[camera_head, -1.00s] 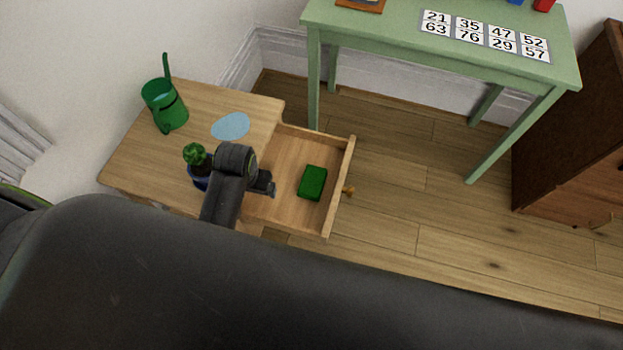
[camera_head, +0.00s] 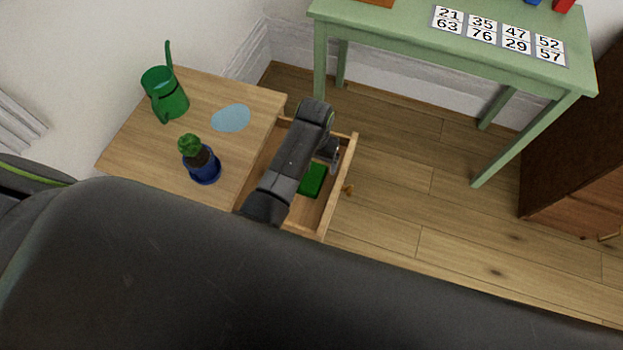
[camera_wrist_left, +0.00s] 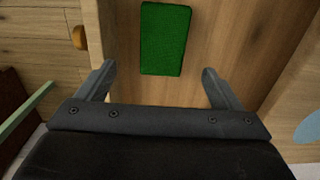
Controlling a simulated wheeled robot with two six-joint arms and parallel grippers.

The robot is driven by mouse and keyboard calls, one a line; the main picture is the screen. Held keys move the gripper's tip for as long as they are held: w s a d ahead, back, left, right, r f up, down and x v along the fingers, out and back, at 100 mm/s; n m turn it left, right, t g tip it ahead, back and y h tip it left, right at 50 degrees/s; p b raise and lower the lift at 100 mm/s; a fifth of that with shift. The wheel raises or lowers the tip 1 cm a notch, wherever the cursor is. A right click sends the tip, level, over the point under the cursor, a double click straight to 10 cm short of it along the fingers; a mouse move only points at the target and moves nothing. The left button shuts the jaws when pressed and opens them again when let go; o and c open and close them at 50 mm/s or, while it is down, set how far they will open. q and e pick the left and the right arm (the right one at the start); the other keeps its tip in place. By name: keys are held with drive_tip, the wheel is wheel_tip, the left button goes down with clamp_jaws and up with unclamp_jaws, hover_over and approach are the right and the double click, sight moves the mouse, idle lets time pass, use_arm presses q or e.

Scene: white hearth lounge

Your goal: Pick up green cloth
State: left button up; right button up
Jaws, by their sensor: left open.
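The green cloth (camera_head: 313,180) is a small folded rectangle lying flat on the floor of the open drawer (camera_head: 326,217). My left arm crosses above the drawer and covers part of the cloth in the head view. My left gripper (camera_head: 335,157) is over the drawer near its front wall, open and empty. In the left wrist view the cloth (camera_wrist_left: 165,39) lies ahead of the fingertips, roughly centred between the two open fingers (camera_wrist_left: 157,82), and is not touched. My right gripper is not in view.
A wooden side table (camera_head: 140,142) holds a green watering can (camera_head: 166,95), a light blue flat piece (camera_head: 231,118) and a plant in a blue pot (camera_head: 203,167). A green table (camera_head: 420,42) with number cards (camera_head: 498,36) stands behind. Wooden floor right of the drawer is clear.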

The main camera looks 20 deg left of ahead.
sight(313, 174)
use_arm(q)
wheel_tip(313, 174, down, 8)
drive_tip(key=shift+a+r+b, duration=0.1)
drive_tip(key=shift+a+b, duration=0.05)
drive_tip(key=shift+b, duration=0.65)
drive_tip(key=c, duration=1.1)
drive_tip(key=shift+o, duration=0.2)
wheel_tip(313, 174, up, 10)
drive_tip(key=shift+r+p, duration=0.1)
drive_tip(key=shift+p, duration=1.1)
drive_tip(key=o, duration=0.3)
drive_tip(key=shift+c, duration=1.1)
